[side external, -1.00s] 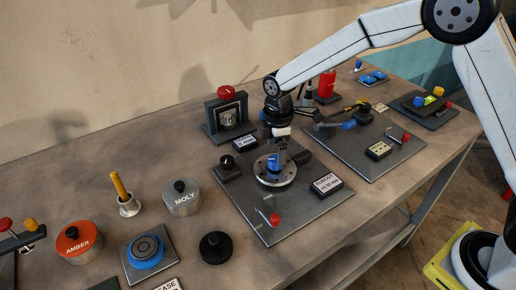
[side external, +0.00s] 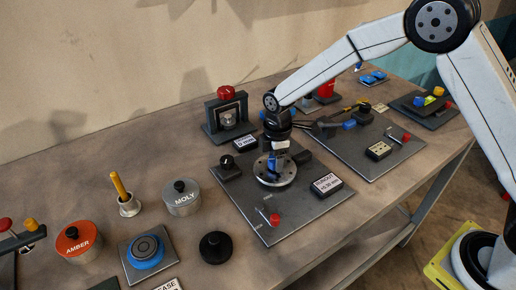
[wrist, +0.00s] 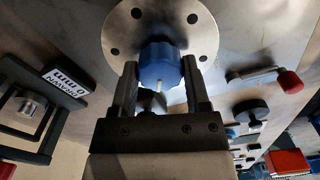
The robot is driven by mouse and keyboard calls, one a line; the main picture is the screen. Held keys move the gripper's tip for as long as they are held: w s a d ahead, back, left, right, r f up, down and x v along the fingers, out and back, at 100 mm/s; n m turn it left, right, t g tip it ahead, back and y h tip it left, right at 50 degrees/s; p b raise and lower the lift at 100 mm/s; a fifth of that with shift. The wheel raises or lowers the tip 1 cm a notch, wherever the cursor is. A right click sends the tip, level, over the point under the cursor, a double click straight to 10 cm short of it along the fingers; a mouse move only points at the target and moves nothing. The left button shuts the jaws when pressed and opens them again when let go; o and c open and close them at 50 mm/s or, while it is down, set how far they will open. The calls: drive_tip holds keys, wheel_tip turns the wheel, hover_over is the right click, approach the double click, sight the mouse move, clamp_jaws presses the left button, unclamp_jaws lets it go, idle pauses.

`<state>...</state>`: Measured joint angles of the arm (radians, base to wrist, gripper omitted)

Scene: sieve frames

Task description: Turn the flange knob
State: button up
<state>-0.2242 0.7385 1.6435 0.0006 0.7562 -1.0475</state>
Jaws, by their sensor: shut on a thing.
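The flange (side external: 283,178) is a round silver disc with bolt holes on the grey plate in the middle of the bench. Its blue knob (wrist: 161,65) stands at the disc's centre, and a white pointer line shows on it in the wrist view. My gripper (wrist: 160,85) is shut on the blue knob, with one dark finger on each side. In the side view my gripper (side external: 274,163) comes down from above and hides much of the knob.
On the same plate are a small black knob (side external: 227,161), a "RUNOUT" display (side external: 326,185) and a red-tipped lever (side external: 274,219). A black frame with a red top (side external: 227,112) stands behind.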

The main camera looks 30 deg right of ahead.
drive_tip(key=shift+m, duration=0.4)
drive_tip(key=m, duration=1.7)
drive_tip(key=shift+m, duration=0.3)
drive_tip(key=m, duration=0.5)
drive_tip(key=shift+m, duration=0.3)
drive_tip(key=o, duration=1.3)
